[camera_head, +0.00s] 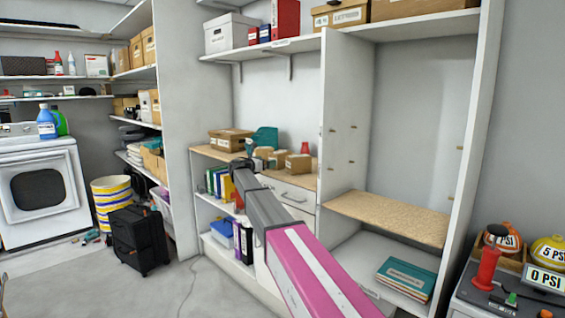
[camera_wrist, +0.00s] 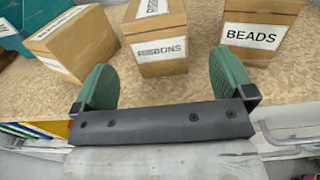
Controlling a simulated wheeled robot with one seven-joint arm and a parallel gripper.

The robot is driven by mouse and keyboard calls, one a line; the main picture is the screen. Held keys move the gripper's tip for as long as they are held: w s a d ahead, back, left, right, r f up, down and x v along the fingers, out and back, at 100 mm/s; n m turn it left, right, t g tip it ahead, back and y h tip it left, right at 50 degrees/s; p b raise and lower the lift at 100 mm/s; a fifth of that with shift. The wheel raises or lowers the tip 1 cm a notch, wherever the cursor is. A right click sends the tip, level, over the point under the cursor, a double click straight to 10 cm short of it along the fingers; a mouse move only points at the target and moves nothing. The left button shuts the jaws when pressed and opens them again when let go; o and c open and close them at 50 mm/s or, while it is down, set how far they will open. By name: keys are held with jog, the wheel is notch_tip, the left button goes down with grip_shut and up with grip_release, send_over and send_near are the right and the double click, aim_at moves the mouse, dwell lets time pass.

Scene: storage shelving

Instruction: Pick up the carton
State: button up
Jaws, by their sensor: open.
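Several small brown cartons stand on the speckled countertop (camera_wrist: 290,90). In the wrist view, the carton labelled RIBBONS (camera_wrist: 158,22) is in the middle, upright, its top cut off by the frame. It appears framed between the two green fingers of my open gripper (camera_wrist: 160,66), with a gap on each side and no visible contact. A carton labelled BEADS (camera_wrist: 256,52) stands to its right. A third carton (camera_wrist: 78,30), turned at an angle, stands to its left, its label hard to read. In the head view, my gripper (camera_head: 243,164) is at the counter's front edge.
A teal object (camera_wrist: 12,38) lies behind the left carton. A tall white divider (camera_head: 345,110) rises right of the counter. Coloured binders (camera_head: 218,182) stand on the shelf below.

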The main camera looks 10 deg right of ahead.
aim_at(276, 152)
jog(key=x, duration=0.9)
jog(key=shift+w+f, duration=0.15)
jog(key=shift+w, duration=0.05)
jog(key=c, duration=1.2)
jog(key=shift+o, duration=0.2)
jog(key=shift+r, duration=0.5)
jog(key=r, duration=0.2)
jog(key=a+r, duration=0.1)
jog(key=shift+s+r, duration=0.2)
jog(key=shift+r, duration=0.2)
jog(key=s+a+r, duration=0.3)
jog(key=a+r, duration=0.3)
jog(key=a, duration=0.4)
jog(key=shift+s+r, duration=0.15)
jog(key=shift+s, duration=0.15)
